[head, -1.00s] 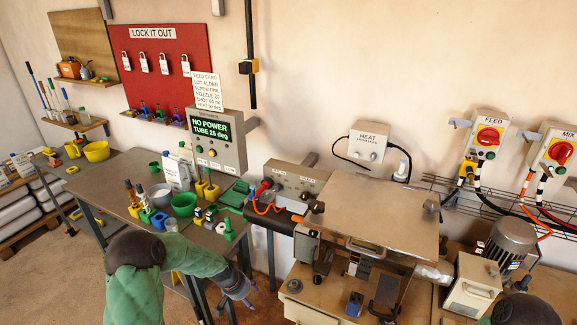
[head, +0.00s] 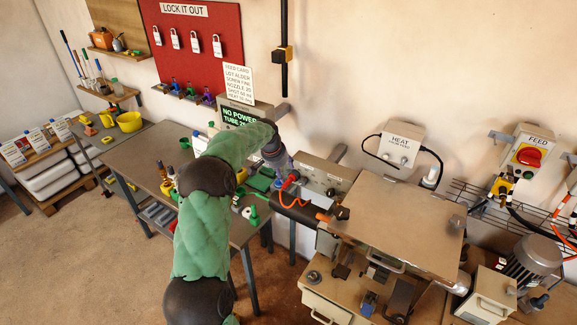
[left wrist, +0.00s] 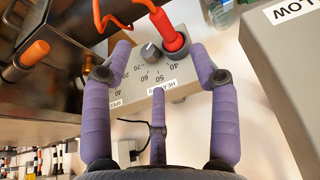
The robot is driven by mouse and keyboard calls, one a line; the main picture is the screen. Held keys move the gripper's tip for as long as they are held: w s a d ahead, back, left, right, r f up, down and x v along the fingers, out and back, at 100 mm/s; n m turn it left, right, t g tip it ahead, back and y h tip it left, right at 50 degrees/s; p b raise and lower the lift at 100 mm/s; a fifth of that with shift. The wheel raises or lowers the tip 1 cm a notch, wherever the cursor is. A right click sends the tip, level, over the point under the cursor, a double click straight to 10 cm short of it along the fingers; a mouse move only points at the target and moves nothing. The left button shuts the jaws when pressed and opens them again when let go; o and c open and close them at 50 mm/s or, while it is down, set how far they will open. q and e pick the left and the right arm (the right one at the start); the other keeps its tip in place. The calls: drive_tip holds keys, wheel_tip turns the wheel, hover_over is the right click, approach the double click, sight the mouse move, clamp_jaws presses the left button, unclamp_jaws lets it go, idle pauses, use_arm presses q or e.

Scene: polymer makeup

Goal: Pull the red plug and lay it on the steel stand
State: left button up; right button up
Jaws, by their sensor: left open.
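The red plug (head: 291,177) sits in the front of a grey control box (head: 325,178), with an orange cable (head: 289,194) running from it. In the left wrist view the red plug (left wrist: 170,38) stands in a round socket beside a grey knob. My left gripper (head: 282,163) is at the box's left end. Its purple fingers (left wrist: 158,60) are spread open, with the plug between and beyond the two upper fingertips, nearer the right one. No grip on it shows. A steel-topped table (head: 133,153) stands at left; I cannot tell whether it is the steel stand. My right gripper is out of view.
A machine with a broad steel cover (head: 400,225) stands right of the box. The NO POWER display (head: 240,116) is partly behind my arm.

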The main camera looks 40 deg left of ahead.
sight(288, 183)
use_arm(q)
drive_tip(key=x, duration=1)
drive_tip(key=shift+a+p, duration=0.1)
drive_tip(key=shift+p, duration=0.2)
clamp_jaws()
